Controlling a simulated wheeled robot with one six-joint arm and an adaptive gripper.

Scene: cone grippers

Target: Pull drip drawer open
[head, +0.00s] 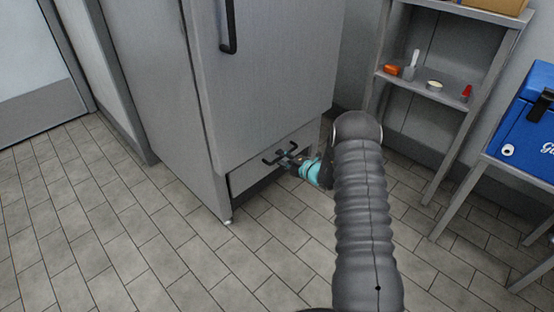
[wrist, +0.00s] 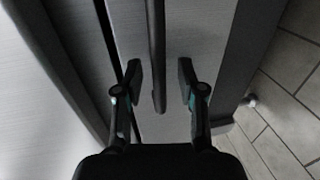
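The drip drawer (head: 247,177) is the low grey front at the bottom of the tall grey cabinet, and looks closed or nearly so. Its dark bar handle (head: 270,160) runs along the front. In the wrist view the handle (wrist: 157,50) shows as a dark bar running down between the fingers. My gripper (head: 288,156) is at the drawer front. In the wrist view my gripper (wrist: 159,84) is open, one finger on each side of the bar, with gaps visible on both sides. The head view partly hides the handle behind my gripper.
The cabinet door (head: 265,80) with a tall dark handle (head: 229,28) is above the drawer. A grey shelf rack (head: 430,92) with small items stands at right, beside a blue cooler (head: 525,120) on a stand. The tiled floor (head: 130,225) in front and left is clear.

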